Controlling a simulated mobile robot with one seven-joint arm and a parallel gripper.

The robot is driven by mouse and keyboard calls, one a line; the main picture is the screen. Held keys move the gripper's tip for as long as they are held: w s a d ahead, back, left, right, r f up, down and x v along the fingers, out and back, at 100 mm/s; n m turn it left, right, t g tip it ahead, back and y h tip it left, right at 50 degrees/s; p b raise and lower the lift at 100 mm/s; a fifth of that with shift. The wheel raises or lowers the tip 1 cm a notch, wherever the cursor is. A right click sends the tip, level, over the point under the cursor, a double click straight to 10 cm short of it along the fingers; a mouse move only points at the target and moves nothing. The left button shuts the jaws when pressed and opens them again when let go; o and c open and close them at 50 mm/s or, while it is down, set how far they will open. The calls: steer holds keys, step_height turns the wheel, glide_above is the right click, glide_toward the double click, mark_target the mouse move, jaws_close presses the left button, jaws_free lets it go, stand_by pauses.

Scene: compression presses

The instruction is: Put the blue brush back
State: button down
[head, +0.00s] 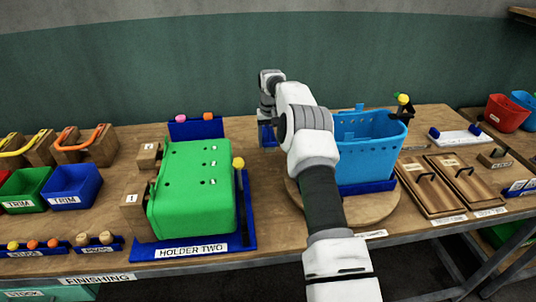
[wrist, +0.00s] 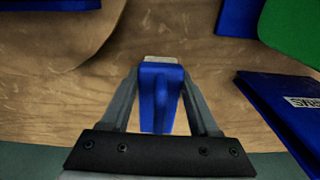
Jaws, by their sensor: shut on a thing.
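My gripper (wrist: 160,110) is shut on the blue brush (wrist: 160,85), with one finger on each side of it. A pale tip shows at the brush's far end in the wrist view, over bare wooden bench top. I cannot tell whether the brush touches the bench. In the head view my arm reaches to the back of the bench, between the green bin and the blue bin. A blue part of the brush (head: 266,136) shows below my wrist there; my fingers are mostly hidden.
A green bin (head: 195,190) on a blue holder stands left. A blue bin (head: 370,150) stands right on a round wooden board (head: 385,212). A blue rack (head: 196,128) with pink and orange knobs is at the back; a blue labelled piece (wrist: 280,105) is near my gripper.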

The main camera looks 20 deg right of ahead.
steer(key=shift+f, duration=2.75)
steer(key=shift+f, duration=0.1)
steer(key=shift+c, duration=0.6)
jaws_free()
